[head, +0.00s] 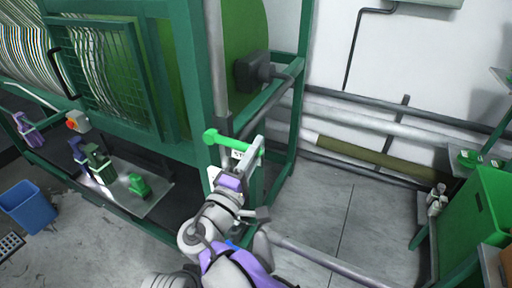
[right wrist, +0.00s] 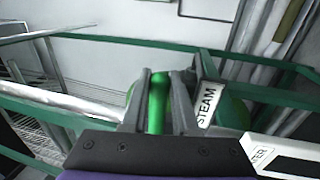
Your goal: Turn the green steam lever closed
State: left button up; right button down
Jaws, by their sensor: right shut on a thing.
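The green steam lever (head: 228,143) sticks out at the near corner of the green machine frame. It also shows in the right wrist view (right wrist: 157,103) as a green bar between the two grey fingers. My right gripper (right wrist: 158,88) is shut on the lever, with a finger on each side of it. In the head view the right gripper (head: 237,163) reaches up to the lever from below and hides part of it. A white STEAM label (right wrist: 207,104) stands just right of the fingers. My left gripper is not in view.
The green machine frame (head: 196,75) and a grey pipe (head: 218,60) rise close beside the lever. A blue bin (head: 27,206) stands on the floor at left. A green bin (head: 480,225) stands at right. The floor (head: 340,205) between is clear.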

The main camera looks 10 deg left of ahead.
jog(key=shift+f, duration=0.2)
jog(key=c, duration=0.7)
grip_release()
jog(key=shift+r, duration=0.1)
